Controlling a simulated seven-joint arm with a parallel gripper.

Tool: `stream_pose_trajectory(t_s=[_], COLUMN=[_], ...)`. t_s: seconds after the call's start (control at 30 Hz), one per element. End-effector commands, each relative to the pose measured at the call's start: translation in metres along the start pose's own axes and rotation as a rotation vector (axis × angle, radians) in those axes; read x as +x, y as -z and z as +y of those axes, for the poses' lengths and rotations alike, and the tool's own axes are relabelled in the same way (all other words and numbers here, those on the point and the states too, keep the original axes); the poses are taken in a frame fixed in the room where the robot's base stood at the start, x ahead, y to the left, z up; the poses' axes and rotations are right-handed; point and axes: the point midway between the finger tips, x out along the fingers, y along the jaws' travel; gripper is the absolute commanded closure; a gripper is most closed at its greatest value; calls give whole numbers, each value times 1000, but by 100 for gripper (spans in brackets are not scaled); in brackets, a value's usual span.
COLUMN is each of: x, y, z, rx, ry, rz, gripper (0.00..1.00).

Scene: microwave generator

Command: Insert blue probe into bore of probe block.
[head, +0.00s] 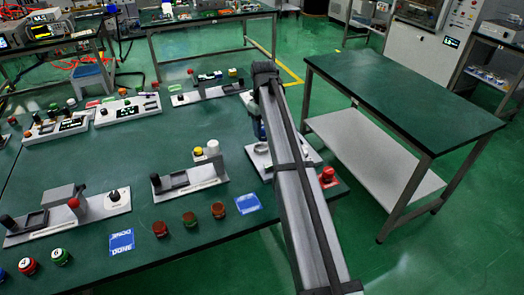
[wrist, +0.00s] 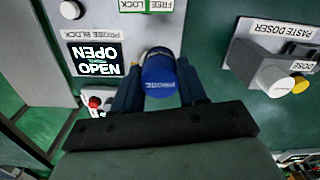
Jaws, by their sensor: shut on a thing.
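The blue probe (wrist: 160,78), a round-ended cylinder marked PROBE, sits between the two dark fingers of my gripper (wrist: 160,92) in the wrist view, and the fingers are shut on it. The probe block (wrist: 83,33), a pale panel with its name upside down and a display reading OPEN, is at upper left in the wrist view, beside the probe. I cannot make out the bore or whether the probe touches the block. In the head view, a pale unit (head: 305,157), apparently the probe block, is partly hidden behind my arm, which also mostly hides the gripper.
The paste doser (wrist: 272,65), with white and yellow parts, is right of the probe in the wrist view. A red button (head: 327,176) stands at the bench's right edge. Several brown jars (head: 188,219) line the front. A separate table (head: 405,95) is mostly bare.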

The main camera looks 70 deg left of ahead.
Motion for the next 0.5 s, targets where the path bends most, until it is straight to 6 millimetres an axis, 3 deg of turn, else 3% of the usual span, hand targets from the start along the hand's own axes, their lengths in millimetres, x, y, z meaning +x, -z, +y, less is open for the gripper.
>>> stream_pose_trajectory(t_s=[0.03, 0.2, 0.5], x=[-4, -8, 6], y=[20, 43, 44], z=[10, 22, 23], rx=[6, 27, 71], ry=[-1, -3, -4], rz=[1, 5, 9], gripper=[94, 94, 94])
